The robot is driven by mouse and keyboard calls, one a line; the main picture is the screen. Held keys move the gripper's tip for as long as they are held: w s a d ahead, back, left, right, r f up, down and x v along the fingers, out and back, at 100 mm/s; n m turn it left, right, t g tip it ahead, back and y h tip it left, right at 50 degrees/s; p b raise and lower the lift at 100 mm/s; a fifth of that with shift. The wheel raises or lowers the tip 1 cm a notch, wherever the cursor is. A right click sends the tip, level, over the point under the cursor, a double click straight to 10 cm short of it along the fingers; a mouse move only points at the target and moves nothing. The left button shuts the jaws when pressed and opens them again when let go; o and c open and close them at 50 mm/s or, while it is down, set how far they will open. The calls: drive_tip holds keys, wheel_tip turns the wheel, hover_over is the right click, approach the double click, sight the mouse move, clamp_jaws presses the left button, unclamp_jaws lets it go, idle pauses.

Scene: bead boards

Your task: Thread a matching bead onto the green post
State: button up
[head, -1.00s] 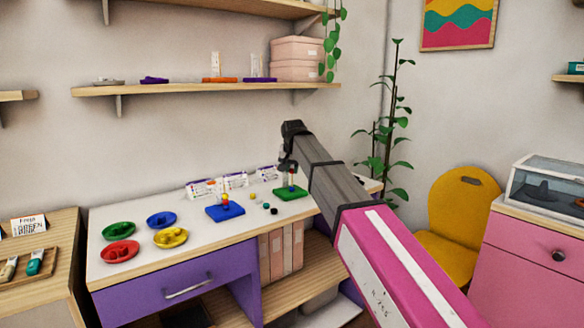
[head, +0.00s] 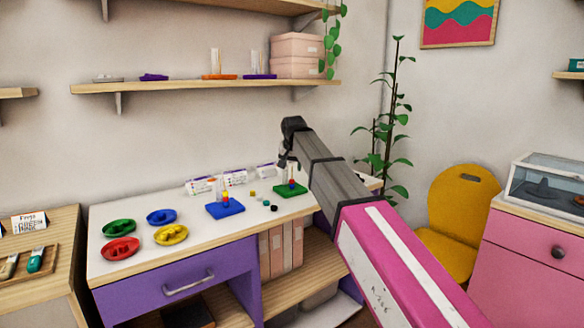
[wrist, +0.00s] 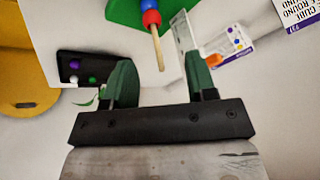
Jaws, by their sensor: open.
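The green board (head: 290,190) lies at the back right of the white table, with an upright post carrying a red bead and a blue bead (head: 291,183). In the wrist view the green board (wrist: 178,12) is at the top edge. Its wooden post (wrist: 157,48) points towards me, with a red bead (wrist: 152,18) and a blue bead (wrist: 148,4) low on it. My gripper (wrist: 155,62) is open and empty, and the bare post end shows between its green-tipped fingers. In the head view my gripper (head: 284,162) is above the green board.
A blue board (head: 226,209) with a beaded post stands left of the green board. Several loose beads (head: 265,202) lie between them. Green (head: 119,227), blue (head: 161,217), red (head: 120,249) and yellow (head: 171,236) dishes are at the left. White cards (head: 202,187) line the back.

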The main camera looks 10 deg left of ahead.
drive_tip(key=v, duration=1)
